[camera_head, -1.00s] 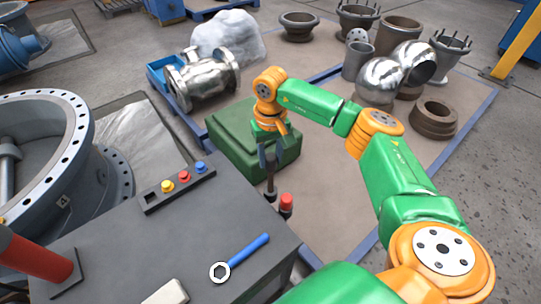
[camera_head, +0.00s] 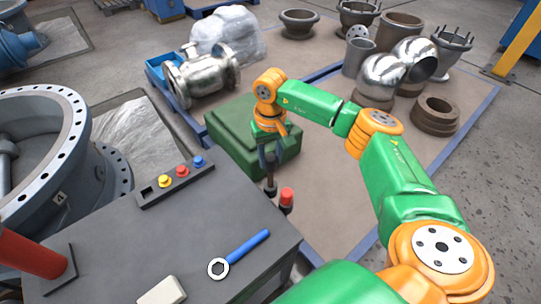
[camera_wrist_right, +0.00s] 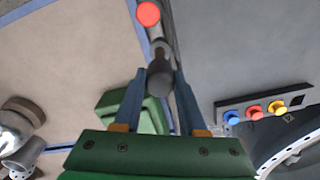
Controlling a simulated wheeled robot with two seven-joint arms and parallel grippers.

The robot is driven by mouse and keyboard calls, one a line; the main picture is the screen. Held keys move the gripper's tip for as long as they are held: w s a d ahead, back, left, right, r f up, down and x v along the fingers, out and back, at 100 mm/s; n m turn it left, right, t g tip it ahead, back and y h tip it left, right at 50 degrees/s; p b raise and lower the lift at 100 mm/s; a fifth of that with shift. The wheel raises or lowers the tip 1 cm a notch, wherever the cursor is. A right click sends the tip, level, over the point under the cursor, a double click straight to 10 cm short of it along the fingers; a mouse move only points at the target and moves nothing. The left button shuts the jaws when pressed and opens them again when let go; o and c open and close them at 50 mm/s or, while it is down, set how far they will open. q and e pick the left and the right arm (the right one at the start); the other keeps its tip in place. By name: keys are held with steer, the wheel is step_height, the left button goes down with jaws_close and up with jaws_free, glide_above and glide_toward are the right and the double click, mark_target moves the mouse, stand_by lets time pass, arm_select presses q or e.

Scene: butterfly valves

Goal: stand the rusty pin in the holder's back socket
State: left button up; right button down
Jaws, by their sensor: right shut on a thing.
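My right gripper (camera_head: 268,160) points down at the far right edge of the dark work table (camera_head: 120,235). It is shut on a dark upright pin (camera_head: 270,187), which I take for the rusty pin. In the right wrist view the pin (camera_wrist_right: 159,80) sits between the two blue-grey fingers (camera_wrist_right: 160,72). A red-topped dark post (camera_head: 286,199) stands close beside the pin, on its nearer right side. I cannot make out the holder or its back socket clearly, nor whether the pin's lower end is in a socket. My left gripper is not in view.
A strip with yellow, red and blue knobs (camera_head: 182,171) and a dark square opening lies on the table. A blue-handled wrench (camera_head: 248,247) and a pale block (camera_head: 162,291) lie nearer. A green box (camera_head: 225,135) stands behind the gripper. The middle of the table is clear.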

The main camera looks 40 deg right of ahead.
mark_target(271, 176)
steer(key=shift+f+b, duration=3.1)
steer(key=shift+f, duration=0.85)
jaws_free()
step_height(271, 176, up, 7)
steer(key=p, duration=0.6)
steer(key=shift+r, duration=0.15)
